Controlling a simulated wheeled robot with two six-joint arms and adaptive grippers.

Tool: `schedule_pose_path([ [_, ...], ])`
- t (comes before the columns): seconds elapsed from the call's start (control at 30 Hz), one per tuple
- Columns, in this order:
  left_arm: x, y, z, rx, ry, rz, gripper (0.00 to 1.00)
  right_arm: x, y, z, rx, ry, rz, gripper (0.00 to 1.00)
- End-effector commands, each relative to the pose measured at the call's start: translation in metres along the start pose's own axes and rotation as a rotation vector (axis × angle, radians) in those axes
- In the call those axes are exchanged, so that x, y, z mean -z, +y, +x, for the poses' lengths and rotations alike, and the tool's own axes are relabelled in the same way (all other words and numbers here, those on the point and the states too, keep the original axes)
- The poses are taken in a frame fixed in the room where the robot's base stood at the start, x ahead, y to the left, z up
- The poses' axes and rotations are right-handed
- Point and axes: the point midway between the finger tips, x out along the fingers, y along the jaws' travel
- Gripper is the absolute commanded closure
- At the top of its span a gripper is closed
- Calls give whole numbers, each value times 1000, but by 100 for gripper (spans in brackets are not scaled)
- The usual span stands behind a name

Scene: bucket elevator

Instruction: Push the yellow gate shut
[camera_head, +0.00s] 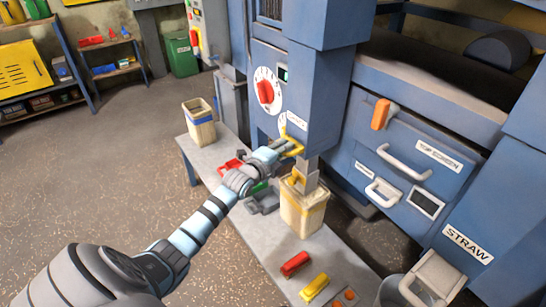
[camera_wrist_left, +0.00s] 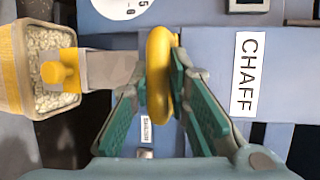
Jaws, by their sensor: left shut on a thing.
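The yellow gate handle (camera_head: 293,143) sticks out from the blue machine, above a grey spout (camera_head: 308,172). My left gripper (camera_head: 282,148) is at it. In the left wrist view the yellow handle (camera_wrist_left: 160,72) stands between the green-padded fingers of my left gripper (camera_wrist_left: 163,75), which are shut on it. The gate plate behind the handle is hidden. The grey spout also shows in the left wrist view (camera_wrist_left: 108,70), with a yellow knob (camera_wrist_left: 60,73) near its end. My right gripper is not in view.
Under the spout, a cream bucket (camera_head: 303,215) stands on the grey bench (camera_head: 345,265); pale grain (camera_wrist_left: 45,45) shows inside. Another bucket (camera_head: 199,122) stands at the bench's far end. Red and yellow blocks lie nearer. A red dial (camera_head: 265,92) is above the gripper.

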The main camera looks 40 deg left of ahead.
Motion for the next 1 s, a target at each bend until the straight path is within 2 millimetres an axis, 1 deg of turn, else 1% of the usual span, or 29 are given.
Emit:
schedule_pose_path([
  [0.07,0,0,1,-3,-1,2,100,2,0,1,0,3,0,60],
  [0.27,-5,1,-2,-5,-10,3,100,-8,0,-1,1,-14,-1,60],
  [0.3,-6,1,-3,-5,-11,3,78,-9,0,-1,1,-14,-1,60],
  [0.37,-7,2,-4,-5,-12,2,68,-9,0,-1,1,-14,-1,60],
  [0.4,-7,2,-4,-5,-13,2,65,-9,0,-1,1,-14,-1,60],
  [0.67,-8,2,-5,-5,-14,2,65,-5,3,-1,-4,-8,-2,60],
  [0.73,-8,2,-9,-5,-14,4,65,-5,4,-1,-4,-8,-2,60],
  [0.77,-8,3,-12,-6,-13,5,65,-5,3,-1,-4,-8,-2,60],
  [0.87,-6,3,-32,-7,-11,7,65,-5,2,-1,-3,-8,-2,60],
  [1.0,-6,3,-72,-9,-10,12,65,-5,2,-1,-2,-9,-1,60],
])
